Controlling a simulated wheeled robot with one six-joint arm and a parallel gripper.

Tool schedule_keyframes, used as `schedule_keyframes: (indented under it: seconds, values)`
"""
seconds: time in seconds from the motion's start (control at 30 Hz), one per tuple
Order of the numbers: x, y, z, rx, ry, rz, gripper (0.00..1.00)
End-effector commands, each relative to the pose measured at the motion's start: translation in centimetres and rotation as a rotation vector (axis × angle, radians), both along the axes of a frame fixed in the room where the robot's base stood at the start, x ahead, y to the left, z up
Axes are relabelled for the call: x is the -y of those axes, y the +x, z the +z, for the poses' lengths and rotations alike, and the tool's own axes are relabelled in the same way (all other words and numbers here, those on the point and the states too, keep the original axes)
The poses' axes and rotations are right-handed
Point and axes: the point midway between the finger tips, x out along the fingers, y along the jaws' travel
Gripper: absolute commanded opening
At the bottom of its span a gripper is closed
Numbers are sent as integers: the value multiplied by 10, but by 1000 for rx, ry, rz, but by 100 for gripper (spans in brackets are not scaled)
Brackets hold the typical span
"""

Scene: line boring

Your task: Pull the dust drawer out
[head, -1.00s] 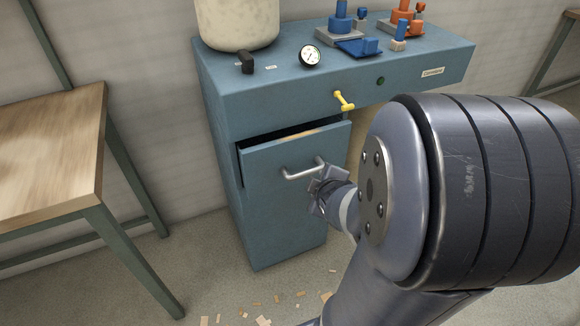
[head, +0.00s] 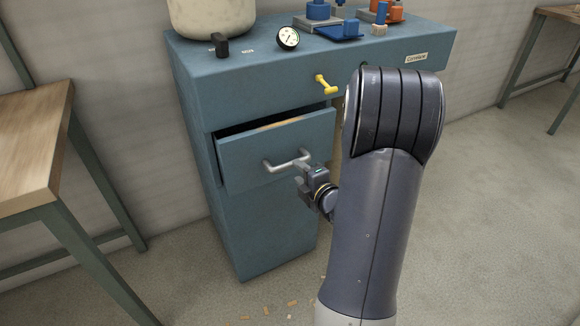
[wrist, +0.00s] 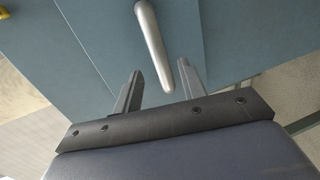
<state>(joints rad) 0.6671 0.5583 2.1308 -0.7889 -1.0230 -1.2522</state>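The dust drawer (head: 250,150) is in the front of the blue cabinet and stands partly out, with a dark gap along its top and left side. Its silver bar handle (head: 285,163) shows on the drawer front. My gripper (head: 304,178) is at the right end of the handle, slightly below it. In the wrist view, the two fingers of my gripper (wrist: 161,70) are apart, and the handle (wrist: 153,40) reaches down toward the space between them. I see no finger closed on it. Whether a finger touches the handle I cannot tell.
The blue cabinet (head: 270,225) carries a gauge (head: 288,38), a black knob (head: 220,45) and a yellow lever (head: 325,85) above the drawer. A wooden table (head: 30,150) stands at the left. Wood chips (head: 267,311) lie on the floor in front.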

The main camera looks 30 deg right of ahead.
Motion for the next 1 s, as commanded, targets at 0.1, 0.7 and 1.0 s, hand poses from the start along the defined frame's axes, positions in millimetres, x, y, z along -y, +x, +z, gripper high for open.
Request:
schedule_keyframes:
  seconds: [0.1,0.7,1.0]
  values:
    - [-1,24,-6,-1,0,4,39]
    - [0,60,-13,-1,2,-1,39]
    - [0,60,-13,-1,1,-1,17]
